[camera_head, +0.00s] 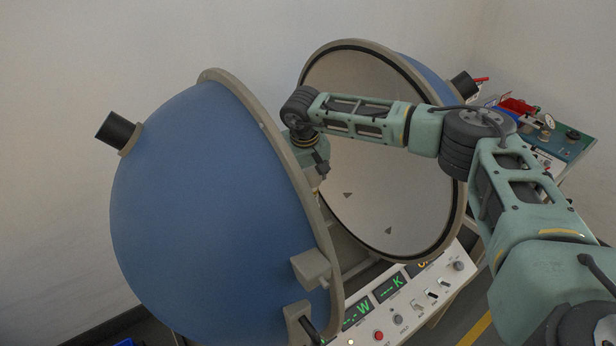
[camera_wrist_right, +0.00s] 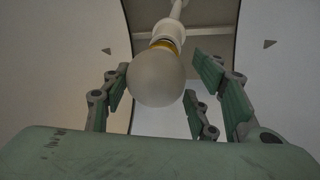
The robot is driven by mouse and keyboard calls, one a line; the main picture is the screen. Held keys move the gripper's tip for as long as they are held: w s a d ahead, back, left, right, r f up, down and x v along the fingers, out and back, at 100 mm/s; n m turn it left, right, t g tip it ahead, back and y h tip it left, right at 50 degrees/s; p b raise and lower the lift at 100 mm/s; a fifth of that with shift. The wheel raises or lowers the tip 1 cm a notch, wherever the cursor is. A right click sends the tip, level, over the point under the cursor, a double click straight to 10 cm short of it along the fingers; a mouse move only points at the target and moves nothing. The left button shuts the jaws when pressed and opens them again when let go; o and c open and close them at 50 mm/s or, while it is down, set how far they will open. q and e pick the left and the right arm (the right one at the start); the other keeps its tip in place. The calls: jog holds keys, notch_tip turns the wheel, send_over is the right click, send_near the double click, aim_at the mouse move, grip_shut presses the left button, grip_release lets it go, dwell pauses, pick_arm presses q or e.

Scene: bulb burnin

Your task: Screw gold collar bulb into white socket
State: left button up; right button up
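In the right wrist view, a frosted round bulb (camera_wrist_right: 156,78) with a gold collar (camera_wrist_right: 166,46) sits between the fingers of my right gripper (camera_wrist_right: 165,88). The collar meets the white socket (camera_wrist_right: 168,31) on a thin white post. The bulb looks in line with the socket; how far it is screwed in cannot be told. The left finger is close beside the bulb, and the right fingers stand apart from it, so the gripper is open around it. In the head view, my right gripper (camera_head: 320,170) is inside the opened sphere, partly hidden by the near half's rim. My left gripper is not in view.
The blue near half-sphere (camera_head: 205,215) and the white-lined far half (camera_head: 372,190) stand close on both sides of my right arm. A control panel (camera_head: 405,305) with green displays and switches lies below. A bench (camera_head: 570,145) with a red item stands at the right.

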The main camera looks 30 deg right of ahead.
jog(key=c, duration=0.9)
jog(key=shift+s+a+f+m+h, duration=0.1)
jog(key=shift+m+h, duration=0.05)
jog(key=shift+m, duration=0.4)
jog(key=shift+f+m+h, duration=0.1)
jog(key=shift+m+h, duration=0.05)
jog(key=shift+m, duration=0.4)
jog(key=shift+c, duration=0.2)
jog(key=m+g, duration=0.1)
jog(key=m, duration=0.2)
jog(key=shift+b, duration=0.3)
jog(key=o, duration=0.9)
jog(key=shift+s, duration=0.1)
jog(key=shift+c, duration=0.2)
jog(key=o, duration=0.4)
jog(key=shift+a+r, duration=0.15)
jog(key=shift+d+r, duration=0.1)
jog(key=shift+d, duration=0.1)
